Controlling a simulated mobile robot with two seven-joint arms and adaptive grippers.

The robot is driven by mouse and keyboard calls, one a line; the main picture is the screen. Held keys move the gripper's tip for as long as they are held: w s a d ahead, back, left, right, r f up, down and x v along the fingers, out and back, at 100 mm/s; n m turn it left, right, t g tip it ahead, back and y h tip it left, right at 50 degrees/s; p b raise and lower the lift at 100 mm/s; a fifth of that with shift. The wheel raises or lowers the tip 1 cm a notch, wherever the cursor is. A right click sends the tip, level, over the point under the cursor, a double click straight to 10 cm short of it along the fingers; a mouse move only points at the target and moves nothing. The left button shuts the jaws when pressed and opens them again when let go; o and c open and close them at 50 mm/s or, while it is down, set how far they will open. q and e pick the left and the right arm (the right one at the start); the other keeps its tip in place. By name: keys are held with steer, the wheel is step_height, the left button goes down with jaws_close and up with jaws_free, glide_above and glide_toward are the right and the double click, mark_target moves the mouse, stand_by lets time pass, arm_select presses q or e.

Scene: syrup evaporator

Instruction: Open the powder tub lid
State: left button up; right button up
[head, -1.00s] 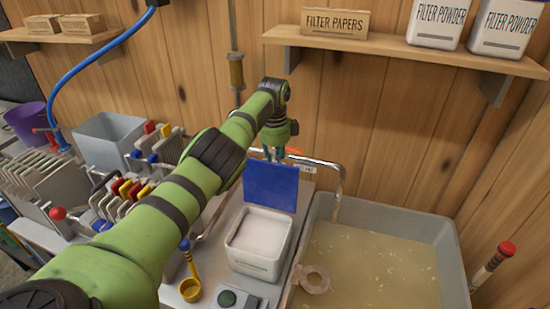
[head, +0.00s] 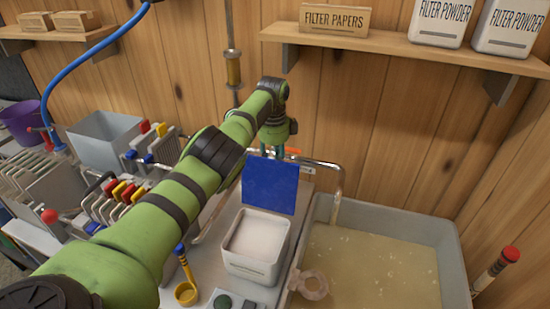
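The powder tub (head: 252,262) is a white square tub on the metal bench, filled with white powder (head: 259,237). Its blue lid (head: 270,186) stands upright at the tub's back edge, so the tub is open. My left gripper (head: 272,151) is just behind the lid's top edge, pointing down. Its fingertips are hidden by the lid, so I cannot tell whether they touch it or how far apart they are. My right gripper is not in view.
A grey basin (head: 448,238) of cloudy liquid is on the right, with a metal pipe (head: 335,183) behind. A filter press (head: 120,195) stands left. A shelf (head: 400,46) with filter papers and powder boxes is above.

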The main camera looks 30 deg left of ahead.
arm_select(q)
steer(key=shift+w+d, duration=0.15)
steer(key=shift+d, duration=0.2)
steer(key=shift+r, duration=0.6)
step_height(320, 180, up, 11)
steer(key=s, duration=0.1)
steer(key=shift+a, duration=0.15)
steer(key=shift+f, duration=0.1)
